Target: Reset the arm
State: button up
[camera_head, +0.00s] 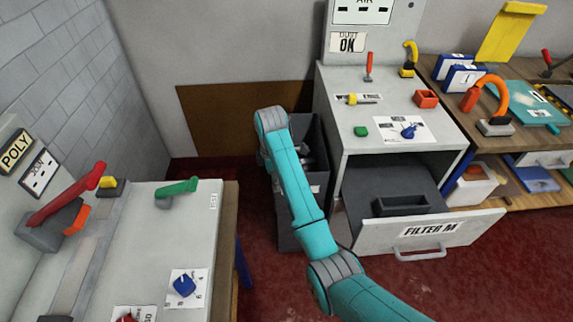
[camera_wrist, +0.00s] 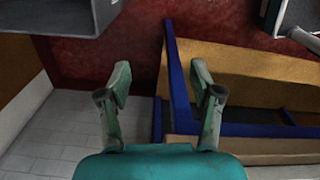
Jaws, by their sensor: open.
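My teal arm reaches from the lower right of the head view up to the dark grey bin (camera_head: 297,215) between the left bench and the grey cabinet. Its end is hidden behind the arm's own links in that view. In the wrist view my gripper (camera_wrist: 160,92) is open, with its two green fingers spread apart and nothing between them. Beyond the fingers are the dark red floor (camera_wrist: 130,60) and a blue frame (camera_wrist: 176,75) with tan boards. No thing touches the fingers.
The cabinet's FILTER M drawer (camera_head: 430,232) stands pulled out at the right. An orange-handled tool (camera_head: 490,100) stands at the far right. Red floor is free below the drawer.

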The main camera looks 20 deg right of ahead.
jog(key=s+f+m+t, duration=0.5)
jog(key=s+f+m, duration=0.1)
jog(key=s+f, duration=1.3)
jog(key=s+f+m+t, duration=0.1)
jog(key=s+m+t, duration=0.1)
jog(key=s, duration=0.6)
jog(key=s+r+m+t, duration=0.3)
jog(key=s+r, duration=0.1)
jog(key=s, duration=0.6)
jog(key=s+r+m+t, duration=0.2)
jog(key=s+r, duration=0.6)
jog(key=r, duration=0.3)
jog(key=s+r+m+t, duration=0.2)
jog(key=s+r, duration=0.6)
jog(key=r, duration=0.4)
jog(key=shift+s+m+t, duration=0.35)
jog(key=shift+m+t, duration=0.05)
jog(key=shift+m, duration=0.3)
jog(key=shift+d+f, duration=0.1)
